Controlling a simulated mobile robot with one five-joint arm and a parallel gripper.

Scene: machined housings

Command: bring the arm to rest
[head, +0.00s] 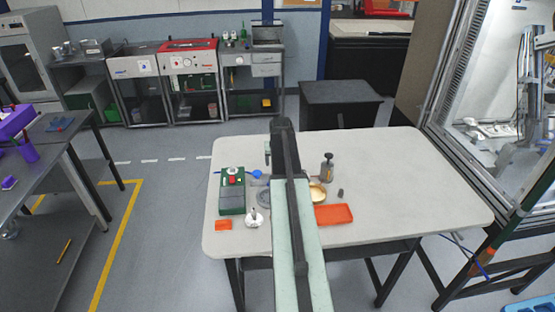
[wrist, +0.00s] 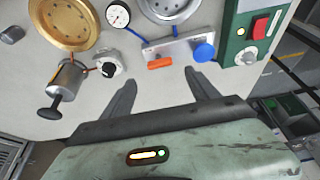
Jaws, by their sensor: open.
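My gripper (wrist: 160,97) shows in the wrist view with its two dark fingers apart and nothing between them. It is above the pale table (head: 390,185), pointing at its bare surface. In the head view my arm reaches out over the middle of the table, and the gripper's fingers are hidden behind it. Just past the fingertips in the wrist view lie an orange piece (wrist: 160,63) and a grey block with a blue knob (wrist: 204,52).
A green box with a red switch (head: 232,190) stands at the table's left. A brass dish (head: 317,194), a dark hand pump (head: 327,167), an orange tray (head: 334,214) and a small dark cylinder (head: 340,192) are right of my arm. The table's right side is clear.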

